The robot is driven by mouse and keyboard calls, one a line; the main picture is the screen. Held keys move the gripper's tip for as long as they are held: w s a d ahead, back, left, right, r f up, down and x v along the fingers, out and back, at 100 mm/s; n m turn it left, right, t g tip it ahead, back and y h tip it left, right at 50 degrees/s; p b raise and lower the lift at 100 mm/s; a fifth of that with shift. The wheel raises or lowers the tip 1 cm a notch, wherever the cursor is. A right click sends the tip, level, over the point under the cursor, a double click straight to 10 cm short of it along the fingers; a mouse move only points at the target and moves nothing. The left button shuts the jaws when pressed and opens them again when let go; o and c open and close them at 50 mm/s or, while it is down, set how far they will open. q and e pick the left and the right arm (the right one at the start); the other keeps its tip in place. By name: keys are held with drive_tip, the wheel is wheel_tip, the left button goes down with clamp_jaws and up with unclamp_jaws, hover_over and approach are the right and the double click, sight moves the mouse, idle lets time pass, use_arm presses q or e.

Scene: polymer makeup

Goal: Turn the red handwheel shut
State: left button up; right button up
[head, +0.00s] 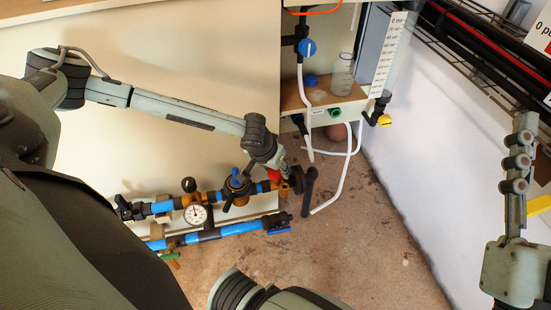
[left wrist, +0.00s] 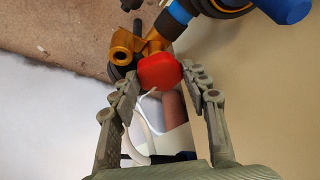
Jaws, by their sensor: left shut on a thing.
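The red handwheel (head: 274,175) sits on a brass valve at the right end of the upper blue pipe, low on the cream panel. In the left wrist view the red handwheel (left wrist: 160,72) is between the fingertips. My left gripper (head: 277,166) reaches down to it from above and is shut on it; the gripper also shows in the left wrist view (left wrist: 163,84). In the head view the gripper partly hides the wheel.
A pressure gauge (head: 196,214) and a blue-topped valve (head: 237,184) stand left of the wheel. A lower pipe with a blue lever (head: 279,230) runs beneath. White hoses (head: 343,183) hang to the right. The floor (head: 370,255) at the front right is clear.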

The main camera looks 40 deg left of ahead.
use_arm(q)
drive_tip(key=shift+m, duration=0.4)
drive_tip(key=o, duration=0.9)
drive_tip(key=shift+c, duration=0.2)
drive_tip(key=shift+r, duration=0.1)
drive_tip(key=v, duration=1.1)
drive_tip(key=shift+s+r, duration=0.15)
drive_tip(key=shift+r, duration=0.25)
drive_tip(key=shift+s+a, duration=0.1)
drive_tip(key=shift+a, duration=0.05)
